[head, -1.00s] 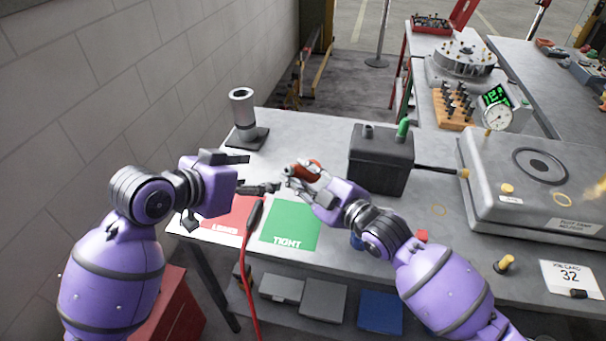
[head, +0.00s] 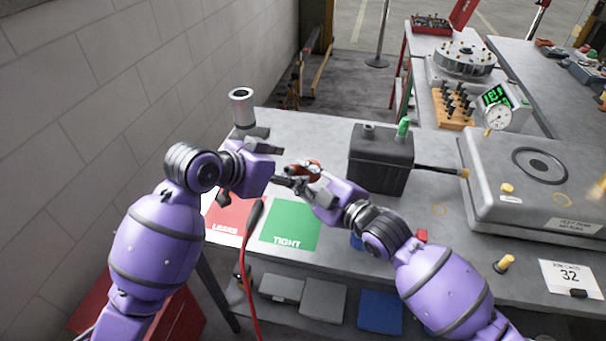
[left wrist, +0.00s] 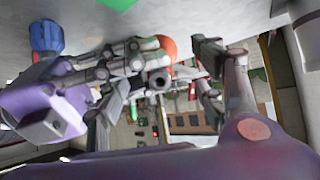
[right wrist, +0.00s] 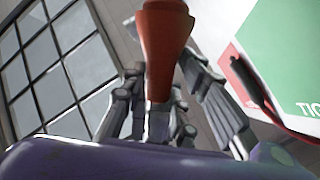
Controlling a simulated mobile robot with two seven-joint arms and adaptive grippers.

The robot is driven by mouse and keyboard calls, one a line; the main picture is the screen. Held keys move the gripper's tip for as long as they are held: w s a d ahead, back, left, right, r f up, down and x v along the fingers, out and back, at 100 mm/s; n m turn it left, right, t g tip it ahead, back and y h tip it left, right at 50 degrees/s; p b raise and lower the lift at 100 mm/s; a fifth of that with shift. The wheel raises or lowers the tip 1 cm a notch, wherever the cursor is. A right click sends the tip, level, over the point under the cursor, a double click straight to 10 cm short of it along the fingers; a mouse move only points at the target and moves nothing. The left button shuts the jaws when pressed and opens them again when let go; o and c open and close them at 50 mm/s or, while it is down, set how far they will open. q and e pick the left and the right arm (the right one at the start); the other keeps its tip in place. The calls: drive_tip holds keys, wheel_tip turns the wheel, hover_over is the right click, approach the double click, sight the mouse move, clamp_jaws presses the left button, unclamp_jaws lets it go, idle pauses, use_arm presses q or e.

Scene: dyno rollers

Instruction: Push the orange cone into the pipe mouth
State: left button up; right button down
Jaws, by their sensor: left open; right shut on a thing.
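The orange cone (head: 306,168) is held by my right gripper (head: 302,176) above the back of the green mat. In the right wrist view the cone (right wrist: 160,45) has its wide end away from the palm and its narrower part between the fingers. My left gripper (head: 280,165) is open just left of the cone, its fingers pointing towards it. In the left wrist view the cone (left wrist: 169,47) shows partly behind the right fingers. An upright grey pipe (head: 242,110) with an open top mouth stands at the table's back left, its base partly hidden by my left gripper.
A red mat (head: 224,222) and a green TIGHT mat (head: 290,226) lie on the table (head: 325,143). A red cable (head: 246,270) with a black end crosses between them. A black box (head: 380,165) with a short top stub and side pipe stands right of my grippers.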

use_arm(q)
drive_tip(key=shift+w+d+f, duration=0.3)
drive_tip(key=shift+d+f, duration=0.05)
idle(0.6)
clamp_jaws()
drive_tip(key=shift+c, duration=2.3)
unclamp_jaws()
drive_tip(key=shift+a, duration=0.1)
drive_tip(key=v, duration=1.2)
